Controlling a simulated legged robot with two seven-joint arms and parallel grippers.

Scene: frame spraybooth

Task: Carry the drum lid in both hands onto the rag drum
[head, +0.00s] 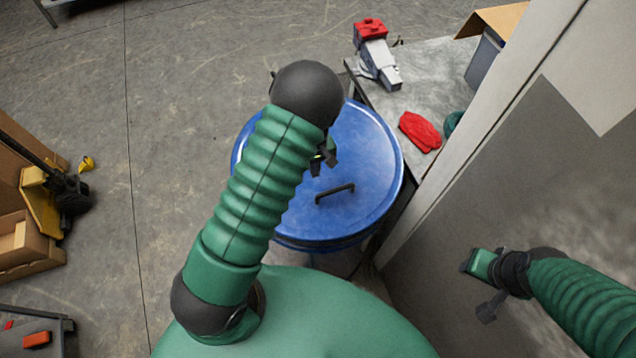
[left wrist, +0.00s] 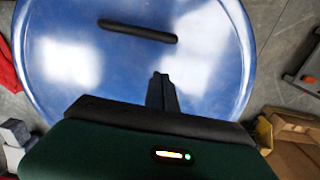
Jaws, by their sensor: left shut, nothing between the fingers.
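The blue round drum lid (head: 370,150) lies flat below my left arm, with a dark bar handle (head: 335,193) on its top. Blue siding shows under its near rim, but I cannot tell what it rests on. The lid (left wrist: 70,70) and a handle (left wrist: 138,31) also fill the left wrist view. My left gripper (head: 322,165) is over the lid, shut and empty, apart from the visible handle; its fingers show in the left wrist view (left wrist: 162,90). My arm hides the lid's left part. My right gripper (head: 480,285) is right of the lid, away from it; its jaws are unclear.
A grey bench (head: 435,75) beside the lid carries a red-topped spray item (head: 375,55), a red cloth (head: 420,131) and a bin. A pale wall panel (head: 500,130) stands at right. Cardboard boxes (head: 25,245) and a yellow truck (head: 40,205) are far left. Floor between is clear.

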